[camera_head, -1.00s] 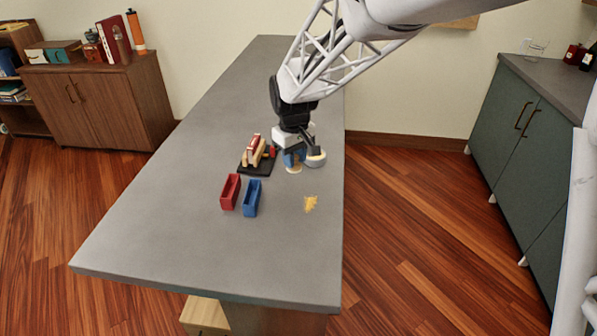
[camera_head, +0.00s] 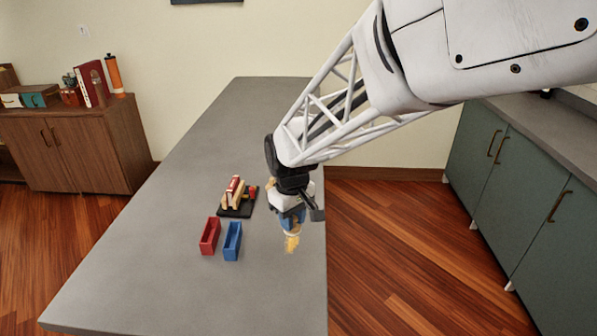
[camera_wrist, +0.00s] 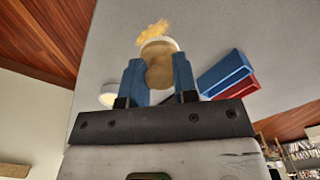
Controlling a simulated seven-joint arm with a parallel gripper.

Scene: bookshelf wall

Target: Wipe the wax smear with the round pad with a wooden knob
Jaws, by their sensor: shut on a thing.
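The wax smear is a ragged yellow patch on the grey counter, seen in the head view (camera_head: 291,244) and at the top of the wrist view (camera_wrist: 154,31). My gripper (camera_head: 291,220) has blue fingers and is shut on the wooden knob of the round pad (camera_wrist: 159,66). The pad's cream rim shows just beyond the fingertips in the wrist view, right beside the smear and partly overlapping its near edge in the picture. I cannot tell whether the pad touches the counter. In the head view the gripper mostly hides the pad.
A red bin (camera_head: 210,237) and a blue bin (camera_head: 232,241) stand left of the smear. A black base (camera_head: 238,211) with wooden pieces lies behind them. A pale round object (camera_wrist: 108,98) shows beside my left finger in the wrist view. The counter's right edge is close by; its front is clear.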

